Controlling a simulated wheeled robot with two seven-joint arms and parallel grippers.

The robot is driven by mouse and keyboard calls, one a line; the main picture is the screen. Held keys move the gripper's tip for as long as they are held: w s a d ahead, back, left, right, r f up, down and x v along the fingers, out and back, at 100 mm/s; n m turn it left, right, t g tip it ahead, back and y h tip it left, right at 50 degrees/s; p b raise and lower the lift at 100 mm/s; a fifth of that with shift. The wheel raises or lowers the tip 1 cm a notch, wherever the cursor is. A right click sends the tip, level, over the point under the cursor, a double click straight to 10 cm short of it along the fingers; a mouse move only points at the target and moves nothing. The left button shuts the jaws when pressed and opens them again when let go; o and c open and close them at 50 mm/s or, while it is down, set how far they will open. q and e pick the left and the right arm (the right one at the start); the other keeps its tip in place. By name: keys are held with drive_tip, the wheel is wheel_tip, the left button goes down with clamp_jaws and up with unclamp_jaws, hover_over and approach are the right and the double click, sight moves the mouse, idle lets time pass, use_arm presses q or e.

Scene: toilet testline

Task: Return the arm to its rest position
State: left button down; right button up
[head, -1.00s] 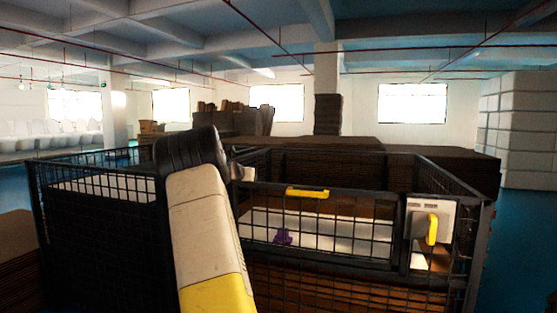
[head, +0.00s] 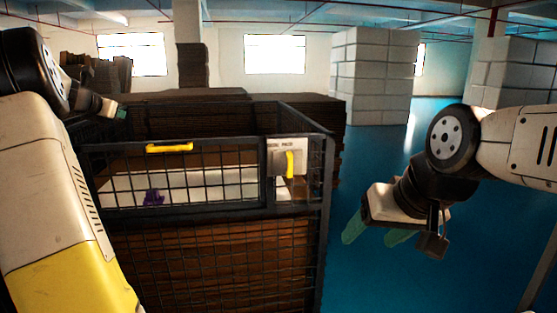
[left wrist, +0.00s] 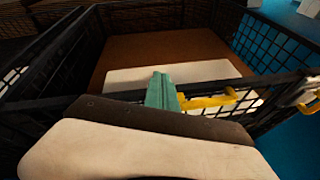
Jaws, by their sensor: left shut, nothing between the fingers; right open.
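My left gripper (head: 119,112) is at the upper left of the head view, above the far left part of the black mesh cage (head: 327,190). Its green fingers (left wrist: 162,92) are shut and empty in the left wrist view, over the cage near its yellow handle (left wrist: 208,100). Most of the gripper body is hidden in the head view. My right gripper (head: 376,234) is open and empty, with green fingers pointing down, to the right of the cage over the blue floor. A small purple item (head: 153,197) lies inside the cage on a white panel.
The yellow handle (head: 169,148) sits on the cage's front top rail, with a white latch plate (head: 287,160) to its right. Brown stacks (head: 190,95) stand behind. White block walls (head: 370,75) stand at the back right. Blue floor is clear right of the cage.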

use_arm(q)
drive_tip(key=s+d+f+m+g+h, duration=0.1)
drive_tip(key=s+d+m, duration=0.4)
drive_tip(key=d, duration=0.5)
drive_tip(key=s+d+f+m+g+h, duration=0.15)
drive_tip(key=s+d+m, duration=0.25)
drive_tip(key=d+m, duration=0.45)
drive_tip(key=s+d+m+g+h, duration=0.15)
drive_tip(key=s+d+m, duration=0.25)
drive_tip(key=d, duration=0.8)
drive_tip(key=s+d+f+m+g, duration=0.1)
drive_tip(key=s+d+f+m, duration=0.2)
drive_tip(key=s, duration=0.5)
drive_tip(key=s+d+f+m+g, duration=0.1)
drive_tip(key=s+d+f+m, duration=0.2)
drive_tip(key=s+f+m, duration=0.2)
drive_tip(key=s+d+f+m+g, duration=0.1)
drive_tip(key=s+d+f+m, duration=0.3)
drive_tip(key=s+m, duration=0.5)
drive_tip(key=shift+s+f+g, duration=0.3)
drive_tip(key=shift+s+f, duration=0.1)
drive_tip(key=shift+s, duration=0.45)
